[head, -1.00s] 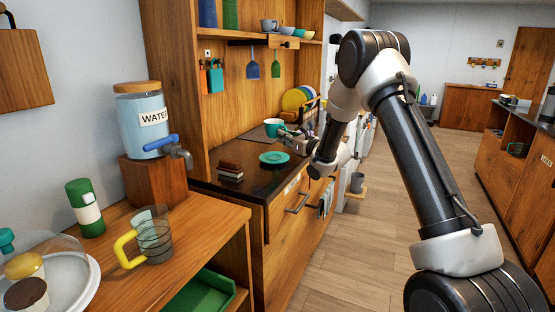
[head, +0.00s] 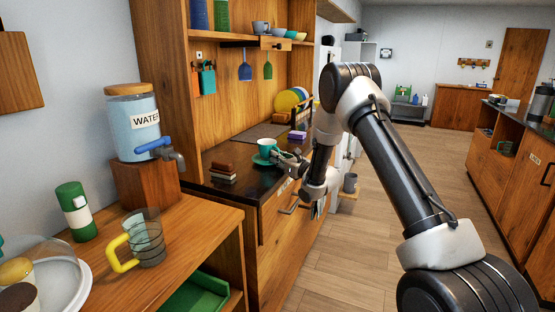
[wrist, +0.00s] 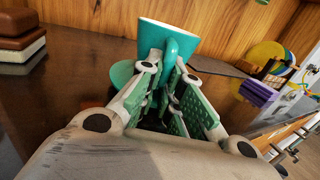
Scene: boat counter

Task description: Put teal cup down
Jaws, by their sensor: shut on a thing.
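The teal cup (head: 266,145) is upright at the teal saucer (head: 260,161) on the dark counter. In the wrist view the cup (wrist: 160,36) shows its pale inside at the top, with its handle (wrist: 176,52) toward me. My gripper (head: 279,156) is shut on the cup; in the wrist view its green-padded fingers (wrist: 162,84) close around the handle. Part of the saucer (wrist: 121,74) shows behind the left finger. Whether the cup's base touches the saucer is hidden by the fingers.
A stack of brown and white blocks (head: 223,172) stands left of the saucer. A purple item (head: 297,135) and a rack with colored plates (head: 292,100) are behind. A dark mat (head: 252,136) lies behind the cup. The water dispenser (head: 134,121) stands nearer on the left.

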